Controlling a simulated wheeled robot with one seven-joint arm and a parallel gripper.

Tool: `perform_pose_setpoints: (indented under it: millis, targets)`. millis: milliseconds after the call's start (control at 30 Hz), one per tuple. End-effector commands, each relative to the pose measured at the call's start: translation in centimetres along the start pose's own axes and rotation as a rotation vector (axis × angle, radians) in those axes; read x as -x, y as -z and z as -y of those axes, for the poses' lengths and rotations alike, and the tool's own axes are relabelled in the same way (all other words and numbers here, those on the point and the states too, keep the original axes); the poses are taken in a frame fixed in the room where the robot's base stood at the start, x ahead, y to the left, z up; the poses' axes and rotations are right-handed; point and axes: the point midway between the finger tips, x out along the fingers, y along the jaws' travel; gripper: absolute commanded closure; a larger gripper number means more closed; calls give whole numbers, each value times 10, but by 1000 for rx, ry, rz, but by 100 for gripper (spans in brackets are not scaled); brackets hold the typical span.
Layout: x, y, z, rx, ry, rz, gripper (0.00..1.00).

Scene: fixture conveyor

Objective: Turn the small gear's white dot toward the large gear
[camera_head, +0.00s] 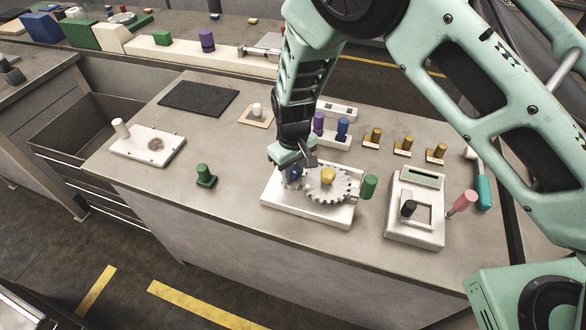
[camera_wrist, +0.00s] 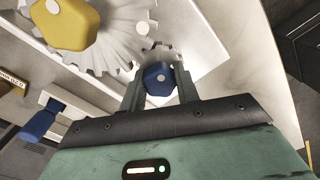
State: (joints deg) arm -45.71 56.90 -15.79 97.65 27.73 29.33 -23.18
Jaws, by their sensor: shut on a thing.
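The large grey gear (camera_head: 318,192) lies on a white base plate (camera_head: 290,213), with a yellow knob (camera_head: 328,175) at its centre. In the wrist view the large gear (camera_wrist: 112,40) fills the upper left, and a white dot shows on it near the small gear. The small gear (camera_wrist: 158,52) meshes beside it, mostly hidden behind its blue knob (camera_wrist: 157,80). A pale dot shows on the knob's top face; I cannot make out a separate dot on the small gear. My gripper (camera_wrist: 158,88) is shut on the blue knob, one finger each side.
A green cylinder (camera_head: 369,187) stands at the plate's right edge. A white fixture with a lever (camera_head: 416,230) is further right. Purple (camera_head: 319,122) and blue (camera_head: 342,128) pegs stand behind the plate. A green piece (camera_head: 205,176) is to the left, with bare table around it.

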Motion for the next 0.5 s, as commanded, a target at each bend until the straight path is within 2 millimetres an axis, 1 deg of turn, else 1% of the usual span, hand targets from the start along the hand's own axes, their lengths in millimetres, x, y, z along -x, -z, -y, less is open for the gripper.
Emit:
perform_pose_setpoints:
  millis: [233,500]
  targets:
    - [0,0,0,-101,0,0,92]
    - [0,0,0,-311,0,1,92]
